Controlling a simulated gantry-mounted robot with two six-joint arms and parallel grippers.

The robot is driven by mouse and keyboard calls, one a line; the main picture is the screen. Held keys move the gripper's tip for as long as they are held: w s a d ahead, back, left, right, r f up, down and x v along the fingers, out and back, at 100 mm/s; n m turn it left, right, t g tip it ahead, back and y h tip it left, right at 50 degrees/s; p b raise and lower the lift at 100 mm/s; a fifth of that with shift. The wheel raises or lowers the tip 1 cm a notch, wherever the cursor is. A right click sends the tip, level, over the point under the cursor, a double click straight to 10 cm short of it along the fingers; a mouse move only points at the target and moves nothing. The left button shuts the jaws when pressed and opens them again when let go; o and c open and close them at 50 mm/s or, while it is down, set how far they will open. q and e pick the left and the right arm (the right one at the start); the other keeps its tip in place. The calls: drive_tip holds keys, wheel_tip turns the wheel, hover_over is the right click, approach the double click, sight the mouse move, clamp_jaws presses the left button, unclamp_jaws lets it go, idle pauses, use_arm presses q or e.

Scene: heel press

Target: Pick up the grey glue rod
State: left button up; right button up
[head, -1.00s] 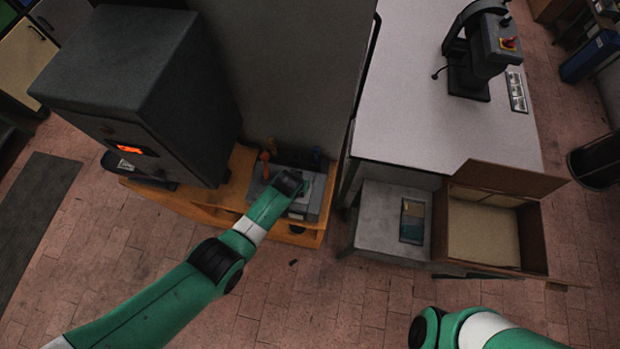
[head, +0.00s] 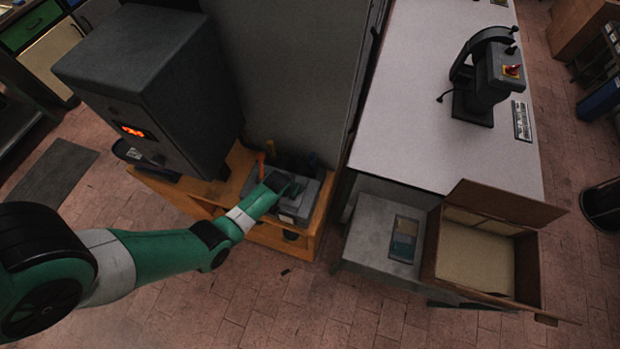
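My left arm reaches in from the left, and its gripper end (head: 284,184) is over a grey tool box or holder (head: 312,199) on the orange wooden bench. The fingers are hidden or too small to make out, so I cannot tell whether they are open or shut. I cannot make out the grey glue rod. An orange-handled item (head: 261,165) and a dark blue item (head: 312,160) stand upright at the back of the holder, close to the gripper. My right gripper is not in view.
A dark grey oven (head: 160,85) with a lit orange display stands left on the wooden bench (head: 160,185). A grey partition (head: 290,70) rises behind.

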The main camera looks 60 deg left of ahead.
use_arm(q)
drive_tip(key=shift+a, duration=0.1)
clamp_jaws()
idle(0.6)
